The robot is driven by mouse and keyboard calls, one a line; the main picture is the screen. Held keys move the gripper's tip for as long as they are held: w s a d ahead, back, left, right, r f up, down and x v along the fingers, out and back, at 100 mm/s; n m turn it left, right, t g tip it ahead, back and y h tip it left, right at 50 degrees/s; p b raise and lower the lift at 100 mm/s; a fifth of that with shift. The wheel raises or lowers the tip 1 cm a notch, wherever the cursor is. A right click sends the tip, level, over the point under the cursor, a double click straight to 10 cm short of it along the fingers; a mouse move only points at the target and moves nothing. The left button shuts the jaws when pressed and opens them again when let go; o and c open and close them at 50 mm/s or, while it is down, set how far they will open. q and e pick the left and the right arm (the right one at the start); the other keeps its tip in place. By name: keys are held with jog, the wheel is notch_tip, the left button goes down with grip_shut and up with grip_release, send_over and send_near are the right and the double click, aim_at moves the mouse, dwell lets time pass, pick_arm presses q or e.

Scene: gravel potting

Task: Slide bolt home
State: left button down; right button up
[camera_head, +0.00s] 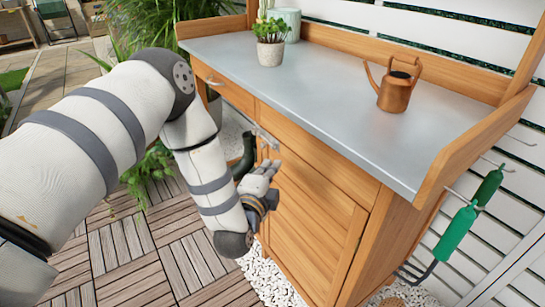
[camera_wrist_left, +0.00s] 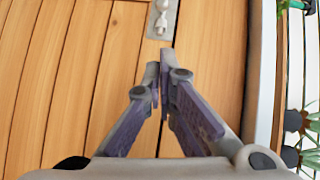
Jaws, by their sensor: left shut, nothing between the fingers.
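A metal bolt (camera_head: 265,138) is fixed on the front of the wooden cabinet (camera_head: 312,215), near the upper edge of its door. In the left wrist view the bolt plate (camera_wrist_left: 162,18) with its pale knobs shows at the top edge, cut off by the frame. My left gripper (camera_head: 268,170) is in front of the door, a little below the bolt. In the left wrist view its fingers (camera_wrist_left: 159,72) are together and empty, pointing at the bolt plate with a gap between. My right gripper is not in view.
A copper watering can (camera_head: 394,92) and a potted plant (camera_head: 270,52) stand on the grey worktop (camera_head: 330,85). Green-handled tools (camera_head: 455,235) hang at the cabinet's right side. White gravel (camera_head: 270,285) and wooden deck tiles (camera_head: 150,255) lie below.

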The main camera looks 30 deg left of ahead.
aim_at(263, 146)
pick_arm(q)
jog(key=w+a+f, duration=0.1)
jog(key=w+a, duration=0.3)
jog(key=w, duration=0.1)
jog(key=shift+w+a+b, duration=0.3)
jog(key=shift+w+b, duration=0.05)
jog(key=shift+b, duration=0.05)
jog(key=shift+f, duration=0.1)
jog(key=a, duration=0.1)
jog(key=w+a, duration=0.1)
jog(key=a, duration=0.1)
jog(key=shift+w+p, duration=0.15)
jog(key=shift+p, duration=0.25)
